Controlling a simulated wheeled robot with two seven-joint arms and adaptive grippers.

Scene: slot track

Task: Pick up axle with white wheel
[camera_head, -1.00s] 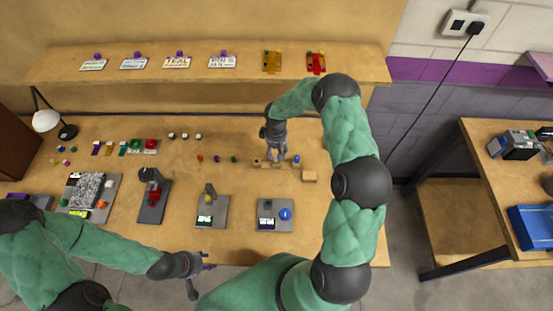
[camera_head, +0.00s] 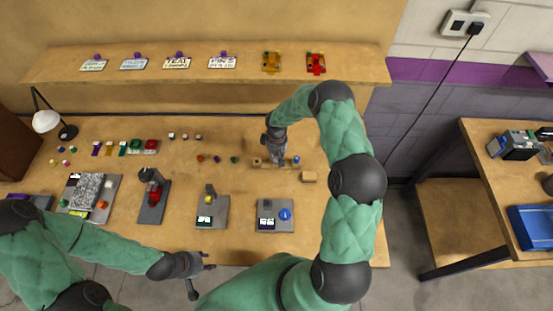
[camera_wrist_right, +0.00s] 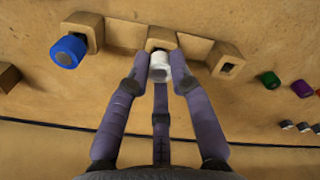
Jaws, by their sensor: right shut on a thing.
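The axle's white wheel (camera_wrist_right: 159,68) shows between the fingertips of my right gripper (camera_wrist_right: 160,72) in the right wrist view. The gripper is shut on it, and the wheel sits right at the middle wooden block (camera_wrist_right: 162,38) of a holder. The axle itself is hidden. In the head view my right gripper (camera_head: 278,158) is over the holder at the back right of the table and hides the white wheel. My left gripper (camera_head: 199,275) is open and empty at the table's front edge.
A blue wheel (camera_wrist_right: 68,51) sits at one end block of the holder; the other end block (camera_wrist_right: 227,62) has an empty hole. Small green (camera_wrist_right: 270,80) and purple (camera_wrist_right: 301,88) pieces lie beyond it.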

